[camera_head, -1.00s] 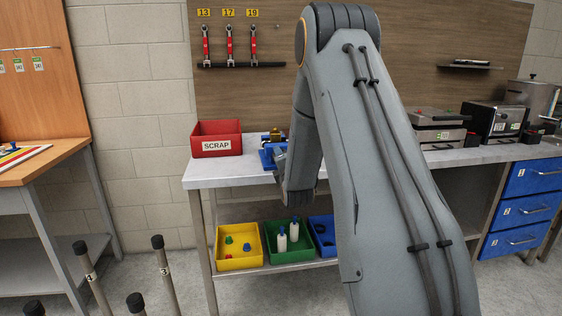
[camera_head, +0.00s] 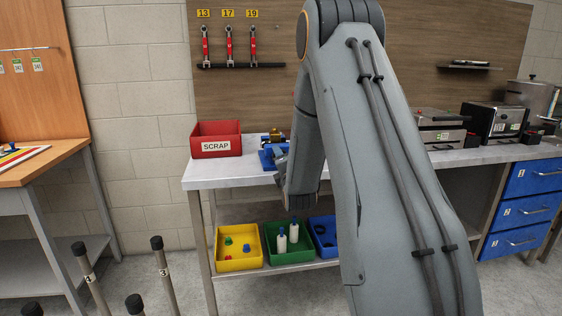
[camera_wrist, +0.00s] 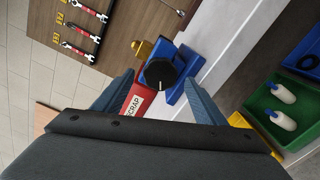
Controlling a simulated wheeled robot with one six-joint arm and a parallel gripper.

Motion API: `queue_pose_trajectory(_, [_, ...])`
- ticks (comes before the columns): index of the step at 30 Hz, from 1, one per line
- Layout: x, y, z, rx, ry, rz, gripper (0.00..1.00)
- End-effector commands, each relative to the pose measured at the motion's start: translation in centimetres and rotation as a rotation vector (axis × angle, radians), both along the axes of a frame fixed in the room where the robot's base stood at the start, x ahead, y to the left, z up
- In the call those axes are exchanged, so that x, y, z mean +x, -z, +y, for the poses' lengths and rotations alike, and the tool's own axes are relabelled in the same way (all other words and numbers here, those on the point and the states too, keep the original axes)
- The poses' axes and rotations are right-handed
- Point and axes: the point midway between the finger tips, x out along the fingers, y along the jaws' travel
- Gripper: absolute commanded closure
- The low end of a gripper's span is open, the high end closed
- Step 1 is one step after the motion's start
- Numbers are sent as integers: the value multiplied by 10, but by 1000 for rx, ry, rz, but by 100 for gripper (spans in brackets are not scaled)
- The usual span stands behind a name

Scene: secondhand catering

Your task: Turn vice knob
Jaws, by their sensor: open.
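The blue vice (camera_head: 267,158) stands on the bench to the right of the red scrap box, partly hidden by my arm. In the wrist view, the vice (camera_wrist: 188,62) has a round black knob (camera_wrist: 161,75) with a white mark, facing the camera. A brass-coloured piece (camera_wrist: 142,48) sits at the vice's far side. My gripper (camera_wrist: 158,78) is open and empty. Its two fingers are on the left and right of the knob in that view. I cannot tell how far the fingertips are from it. In the head view my gripper (camera_head: 281,161) shows beside the vice.
The red scrap box (camera_head: 216,140) is close left of the vice. Wrenches (camera_head: 229,46) hang on the wall board above. Yellow (camera_head: 239,264), green (camera_head: 290,259) and blue (camera_head: 322,251) bins sit on the shelf below. Bare bench top (camera_head: 225,176) lies in front of the scrap box.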

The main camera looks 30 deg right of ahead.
Motion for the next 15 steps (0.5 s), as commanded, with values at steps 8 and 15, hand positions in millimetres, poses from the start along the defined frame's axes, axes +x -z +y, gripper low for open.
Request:
queue_pose_trajectory(8, [-42, 0, 11, 0, 2, -2, 35])
queue_pose_trajectory(15, [-54, -1, 14, 0, 2, -2, 35])
